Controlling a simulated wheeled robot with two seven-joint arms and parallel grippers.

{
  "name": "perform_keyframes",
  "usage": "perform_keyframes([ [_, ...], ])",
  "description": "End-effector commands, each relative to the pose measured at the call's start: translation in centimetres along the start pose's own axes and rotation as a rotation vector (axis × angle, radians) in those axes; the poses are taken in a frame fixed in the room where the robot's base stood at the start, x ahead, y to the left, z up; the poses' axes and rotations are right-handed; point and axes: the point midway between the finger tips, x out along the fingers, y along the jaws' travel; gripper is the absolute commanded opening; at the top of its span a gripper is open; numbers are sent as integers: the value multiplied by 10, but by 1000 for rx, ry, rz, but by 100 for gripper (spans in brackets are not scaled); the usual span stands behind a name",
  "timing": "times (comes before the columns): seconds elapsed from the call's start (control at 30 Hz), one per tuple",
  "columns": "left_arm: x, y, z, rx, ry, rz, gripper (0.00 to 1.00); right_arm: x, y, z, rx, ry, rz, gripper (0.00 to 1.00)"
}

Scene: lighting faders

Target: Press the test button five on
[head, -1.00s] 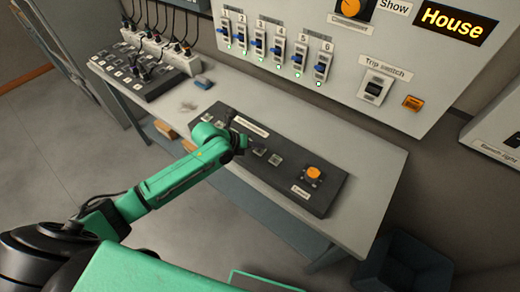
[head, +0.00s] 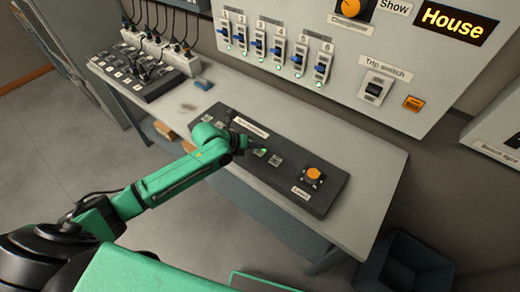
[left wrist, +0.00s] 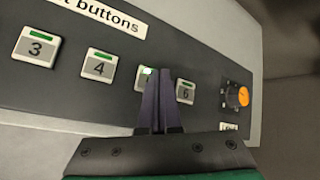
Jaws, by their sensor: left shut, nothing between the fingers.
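A dark panel (head: 318,203) with a row of test buttons lies on the bench. In the left wrist view, button 3 (left wrist: 36,47), button 4 (left wrist: 99,67) and button 6 (left wrist: 185,92) show green strips. Button 5 (left wrist: 147,73) is mostly hidden behind my fingers, and its strip is brightly lit. In the head view a green light shows on button 5 (head: 260,152), beside button 6 (head: 275,160). My left gripper (left wrist: 160,74) is shut and empty, its tips over button 5. I cannot tell whether they touch it.
An orange knob (head: 314,173) sits at the panel's right end. Behind the bench (head: 372,160), a wall board (head: 345,60) carries numbered blue faders with green lamps and a trip switch (head: 374,90). Another button box (head: 145,72) and plugged sockets (head: 165,52) stand at the left.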

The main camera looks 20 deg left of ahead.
Motion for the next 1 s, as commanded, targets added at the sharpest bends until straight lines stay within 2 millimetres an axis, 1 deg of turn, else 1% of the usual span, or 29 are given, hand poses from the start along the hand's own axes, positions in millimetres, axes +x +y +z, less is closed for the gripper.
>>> perform_keyframes([
  [0.17, -1, -1, 0, 0, 0, -1, 0, -1, 0, 0, 0, 0, -1, 50],
  [0.6, -38, -28, 28, 1, 0, -1, 0, -44, -1, -4, 1, 0, -2, 50],
  [0.67, -42, -31, 31, 1, 0, -1, 0, -48, -1, -4, 1, 0, -2, 50],
  [1.0, -41, -30, 30, 0, 1, -1, 0, -46, -1, -4, 0, 0, -2, 50],
])
